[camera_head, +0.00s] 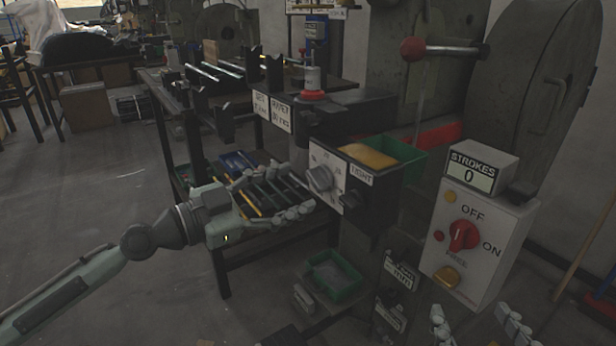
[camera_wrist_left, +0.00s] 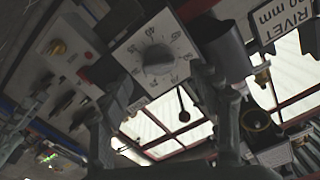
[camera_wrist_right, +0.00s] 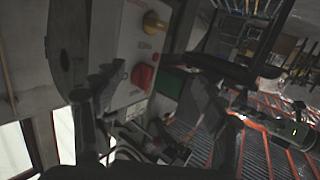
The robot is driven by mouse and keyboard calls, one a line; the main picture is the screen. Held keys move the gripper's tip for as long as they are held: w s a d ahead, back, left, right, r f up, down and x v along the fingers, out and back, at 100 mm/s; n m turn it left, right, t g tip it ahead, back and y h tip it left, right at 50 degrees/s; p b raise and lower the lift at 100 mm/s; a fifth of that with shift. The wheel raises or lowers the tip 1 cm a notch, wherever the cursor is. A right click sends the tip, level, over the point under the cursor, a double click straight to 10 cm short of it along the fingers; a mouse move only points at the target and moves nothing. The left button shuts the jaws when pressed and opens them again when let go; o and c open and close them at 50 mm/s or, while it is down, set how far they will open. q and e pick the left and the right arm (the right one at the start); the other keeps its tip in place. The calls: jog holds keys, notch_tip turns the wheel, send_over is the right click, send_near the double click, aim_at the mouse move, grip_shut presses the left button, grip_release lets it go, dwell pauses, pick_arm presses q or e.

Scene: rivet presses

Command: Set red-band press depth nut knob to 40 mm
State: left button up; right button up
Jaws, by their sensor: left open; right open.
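A grey round knob (camera_head: 320,178) sits on a white scale plate on the front of a dark press box (camera_head: 375,195). A red ring (camera_head: 313,94) circles a post on top of the press. My right gripper (camera_head: 474,326) is open and empty at the bottom right, below the switch box.
A white switch box (camera_head: 475,240) carries a red OFF/ON switch (camera_head: 463,236). A counter (camera_head: 481,170) above reads STROKES 0. A green bin (camera_head: 385,155) holds yellow material. Another green tray (camera_head: 333,276) lies low. A red-ball lever (camera_head: 412,48) sticks out above. Floor at left is clear.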

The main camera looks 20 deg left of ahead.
aim_at(311, 182)
pick_arm(q)
jog(key=p+x, duration=0.1)
jog(key=x, duration=0.2)
jog(key=shift+w+d+r, duration=0.1)
jog(key=shift+w+d, duration=0.15)
jog(key=shift+w+d+p, duration=0.15)
jog(key=shift+p, duration=0.15)
pick_arm(e)
jog(key=s+d+f+g+h, duration=0.2)
jog(key=d+f+g+h, duration=0.1)
jog(key=f, duration=0.5)
jog(key=d+g, duration=0.1)
jog(key=d, duration=0.1)
jog(key=shift+s+d+g, duration=0.3)
jog(key=shift+d, duration=0.1)
jog(key=shift+f, duration=0.1)
pick_arm(q)
jog(key=c, duration=1.2)
